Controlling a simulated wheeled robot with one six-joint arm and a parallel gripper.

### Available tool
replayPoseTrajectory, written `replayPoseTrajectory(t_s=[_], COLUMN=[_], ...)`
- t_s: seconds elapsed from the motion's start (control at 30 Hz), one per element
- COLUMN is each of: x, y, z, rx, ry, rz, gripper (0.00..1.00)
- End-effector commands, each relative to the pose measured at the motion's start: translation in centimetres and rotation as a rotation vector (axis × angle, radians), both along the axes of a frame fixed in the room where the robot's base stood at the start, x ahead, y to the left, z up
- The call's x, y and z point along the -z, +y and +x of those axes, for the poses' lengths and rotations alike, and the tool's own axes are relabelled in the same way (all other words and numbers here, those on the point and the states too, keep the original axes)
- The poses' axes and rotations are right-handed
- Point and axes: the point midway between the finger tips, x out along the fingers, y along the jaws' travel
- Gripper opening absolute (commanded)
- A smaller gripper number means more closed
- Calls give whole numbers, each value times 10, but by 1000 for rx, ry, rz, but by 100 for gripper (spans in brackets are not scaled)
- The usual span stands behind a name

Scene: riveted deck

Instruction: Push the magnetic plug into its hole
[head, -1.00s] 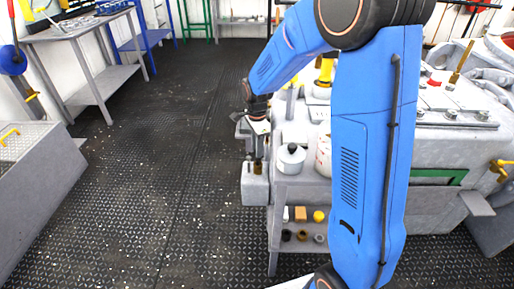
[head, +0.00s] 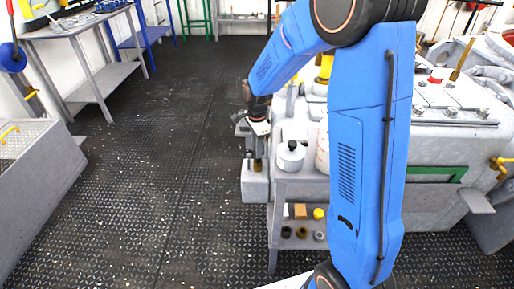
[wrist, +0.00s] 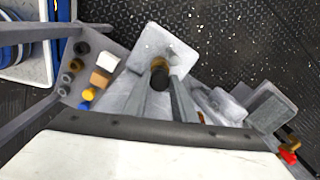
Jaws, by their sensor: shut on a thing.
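The plug shows in the head view as a short brass-brown cylinder (head: 257,165) at the top of a pale grey block (head: 255,187). In the wrist view the plug is a dark round end with a brown side (wrist: 159,68), over the grey block (wrist: 165,42). My gripper (head: 258,153) points down above the block. It is shut on the plug, its two grey fingers on either side in the wrist view (wrist: 161,84). The plug looks upright. The hole is hidden under the plug, and I cannot tell how deep the plug sits.
A white lidded pot (head: 290,157) stands close right of my gripper on the grey bench. A lower shelf (head: 292,229) holds several small parts. A grey machine (head: 440,130) fills the right. The dark riveted floor (head: 170,170) is open to the left.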

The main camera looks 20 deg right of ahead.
Motion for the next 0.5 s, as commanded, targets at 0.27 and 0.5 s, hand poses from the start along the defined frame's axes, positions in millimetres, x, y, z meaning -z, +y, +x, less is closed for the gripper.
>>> replayPoseTrajectory(t_s=[0.27, 0.5], x=[5, 9], y=[0, 0], z=[0, 0], rx=[0, 0], ry=[1, 1], rz=[0, 0], gripper=[1, 1])
